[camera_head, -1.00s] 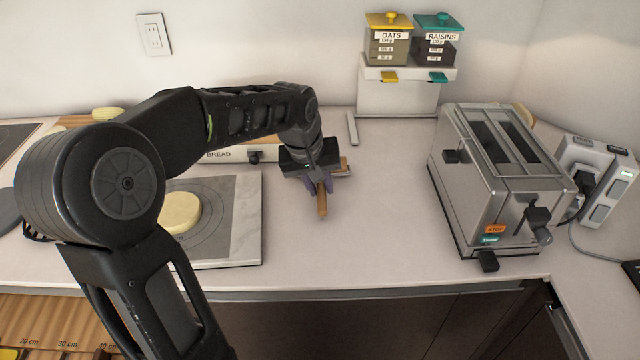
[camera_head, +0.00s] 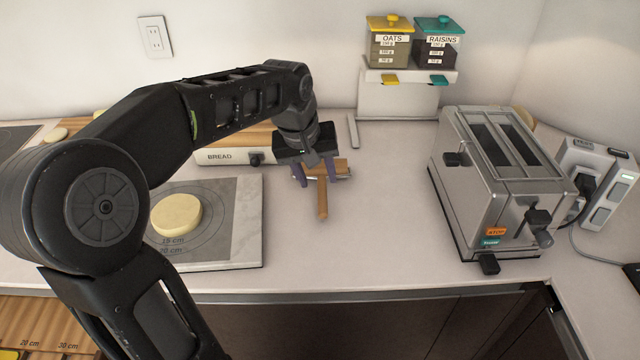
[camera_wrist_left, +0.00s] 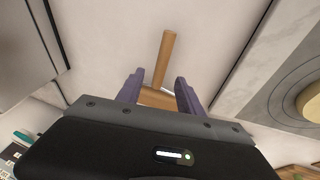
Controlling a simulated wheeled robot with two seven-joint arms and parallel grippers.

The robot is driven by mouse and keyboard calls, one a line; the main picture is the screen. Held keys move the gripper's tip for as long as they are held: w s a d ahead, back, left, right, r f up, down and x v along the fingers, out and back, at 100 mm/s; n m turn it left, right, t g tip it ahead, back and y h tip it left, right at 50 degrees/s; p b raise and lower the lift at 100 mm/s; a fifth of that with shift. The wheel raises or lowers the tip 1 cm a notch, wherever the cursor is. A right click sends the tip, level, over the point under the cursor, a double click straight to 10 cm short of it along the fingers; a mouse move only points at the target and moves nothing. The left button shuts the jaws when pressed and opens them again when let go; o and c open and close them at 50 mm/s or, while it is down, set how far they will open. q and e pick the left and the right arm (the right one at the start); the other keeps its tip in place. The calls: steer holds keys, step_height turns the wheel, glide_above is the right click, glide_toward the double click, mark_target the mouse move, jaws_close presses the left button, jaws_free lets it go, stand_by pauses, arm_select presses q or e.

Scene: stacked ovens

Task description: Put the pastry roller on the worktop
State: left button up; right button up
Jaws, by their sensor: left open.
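The pastry roller (camera_head: 322,198) has a wooden handle and a short wooden cross roller. It lies on the pale worktop (camera_head: 390,230), right of the marble board, its handle pointing to the front. It also shows in the left wrist view (camera_wrist_left: 163,62), with the cross roller partly hidden by my gripper's body. My left gripper (camera_head: 315,180) is open, its purple fingers apart on either side of the roller. In the left wrist view the fingers (camera_wrist_left: 158,88) stand clear of the handle. My right gripper is not in view.
A marble board (camera_head: 250,225) with a dough disc (camera_head: 176,214) lies to the left. A bread board (camera_head: 215,157) is behind it. A steel toaster (camera_head: 500,180) stands to the right. A dispenser stand (camera_head: 398,98) is at the back. The worktop between roller and toaster is clear.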

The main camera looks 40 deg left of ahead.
arm_select(q)
steer(key=v, duration=0.7)
steer(key=shift+r, duration=0.1)
stand_by(0.4)
